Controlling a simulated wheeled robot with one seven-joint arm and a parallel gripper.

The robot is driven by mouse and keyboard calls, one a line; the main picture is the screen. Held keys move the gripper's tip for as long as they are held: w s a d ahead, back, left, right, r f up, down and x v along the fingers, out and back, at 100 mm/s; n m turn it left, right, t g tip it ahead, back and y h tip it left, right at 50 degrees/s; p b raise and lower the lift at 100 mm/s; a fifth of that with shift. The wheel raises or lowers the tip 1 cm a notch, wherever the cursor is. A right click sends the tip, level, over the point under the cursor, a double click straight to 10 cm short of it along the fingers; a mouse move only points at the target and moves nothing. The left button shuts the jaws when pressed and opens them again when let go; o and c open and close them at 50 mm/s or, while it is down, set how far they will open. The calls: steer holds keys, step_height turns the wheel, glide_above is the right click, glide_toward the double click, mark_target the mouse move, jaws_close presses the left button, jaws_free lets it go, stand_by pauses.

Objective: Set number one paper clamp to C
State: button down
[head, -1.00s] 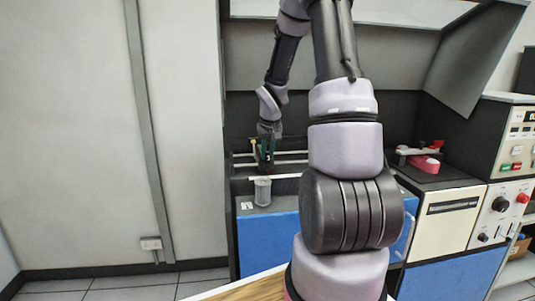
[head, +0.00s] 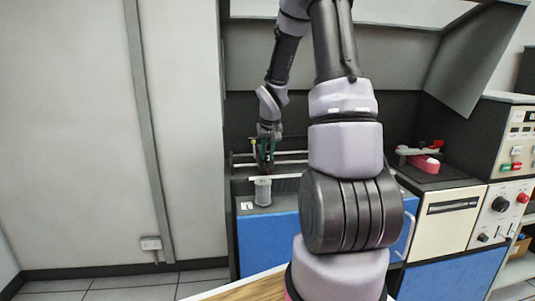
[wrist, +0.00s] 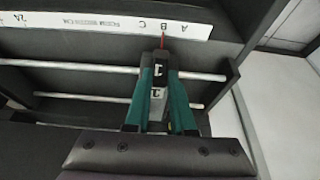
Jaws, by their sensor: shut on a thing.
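The number one paper clamp (wrist: 157,68) is a dark block with a white "1" label, seated on the metal rails in the wrist view. A thin red pointer rises from it to the white letter strip (wrist: 100,24). The pointer tip is by the letter B; the letter C (wrist: 142,24) is a little to its left in this view. My gripper (wrist: 163,75) has its teal fingers on both sides of the clamp and is shut on it. In the head view my gripper (head: 264,152) is at the rails, and the clamp is too small to make out.
Two parallel metal rails (wrist: 75,67) run between dark end walls. The right end wall is close to the gripper in the wrist view. A grey cylinder (head: 263,191) stands in front of the rails on the blue cabinet (head: 268,240). A red-and-white device (head: 425,162) sits to the right.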

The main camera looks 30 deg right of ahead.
stand_by(0.3)
steer(key=shift+s+d, duration=0.25)
steer(key=shift+d, duration=0.6)
steer(key=shift+s+d, duration=0.2)
steer(key=shift+d, duration=0.6)
steer(key=c, duration=0.8)
jaws_free()
steer(key=shift+s+d, duration=0.1)
steer(key=shift+d, duration=0.05)
steer(key=shift+o, duration=0.2)
steer(key=shift+r, duration=0.1)
steer(key=v, duration=1)
steer(key=shift+s+r, duration=0.15)
steer(key=shift+r, duration=0.1)
